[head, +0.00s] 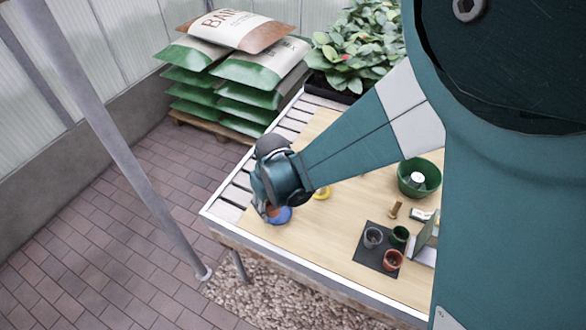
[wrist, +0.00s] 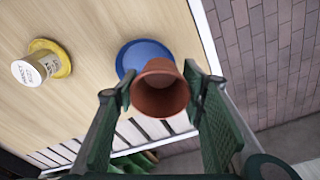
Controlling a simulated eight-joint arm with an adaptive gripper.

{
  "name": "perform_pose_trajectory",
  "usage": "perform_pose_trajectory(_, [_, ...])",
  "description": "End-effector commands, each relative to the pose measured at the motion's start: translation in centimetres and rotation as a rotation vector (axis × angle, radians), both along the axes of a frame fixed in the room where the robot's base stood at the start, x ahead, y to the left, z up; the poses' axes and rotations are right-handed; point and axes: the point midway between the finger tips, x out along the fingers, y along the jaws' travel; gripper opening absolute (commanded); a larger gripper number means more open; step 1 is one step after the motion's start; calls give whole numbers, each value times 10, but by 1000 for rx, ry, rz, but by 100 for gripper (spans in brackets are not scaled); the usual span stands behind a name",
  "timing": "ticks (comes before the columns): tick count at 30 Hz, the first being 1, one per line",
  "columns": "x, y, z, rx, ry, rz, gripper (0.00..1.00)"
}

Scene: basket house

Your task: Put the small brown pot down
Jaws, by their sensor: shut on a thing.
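The small brown pot (wrist: 160,97) is between the two green fingers of my gripper (wrist: 159,88) in the wrist view, with its open mouth toward the camera. My gripper is shut on it. A blue saucer (wrist: 135,52) shows partly behind the pot, offset to its upper left. In the head view my gripper (head: 265,208) is at the table's left corner, over the blue saucer (head: 284,216). The pot (head: 272,211) is mostly hidden there. I cannot tell whether the pot touches the saucer.
A yellow saucer (wrist: 61,66) with a white labelled cup (wrist: 30,72) is nearby. On the wooden table (head: 330,250) a dark mat (head: 364,257) bears several small pots. A green bowl (head: 420,190) is farther right. The table's edge is close to my gripper.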

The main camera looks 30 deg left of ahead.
Motion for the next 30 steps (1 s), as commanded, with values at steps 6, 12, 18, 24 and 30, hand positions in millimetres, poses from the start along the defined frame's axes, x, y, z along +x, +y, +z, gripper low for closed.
perform_pose_trajectory(6, [0,0,-23,0,0,0,32])
perform_pose_trajectory(12, [0,0,-29,0,0,0,32])
perform_pose_trajectory(18, [0,0,-29,0,0,0,32])
perform_pose_trajectory(24, [0,0,-33,0,0,0,32])
perform_pose_trajectory(30, [0,0,-37,0,0,0,32])
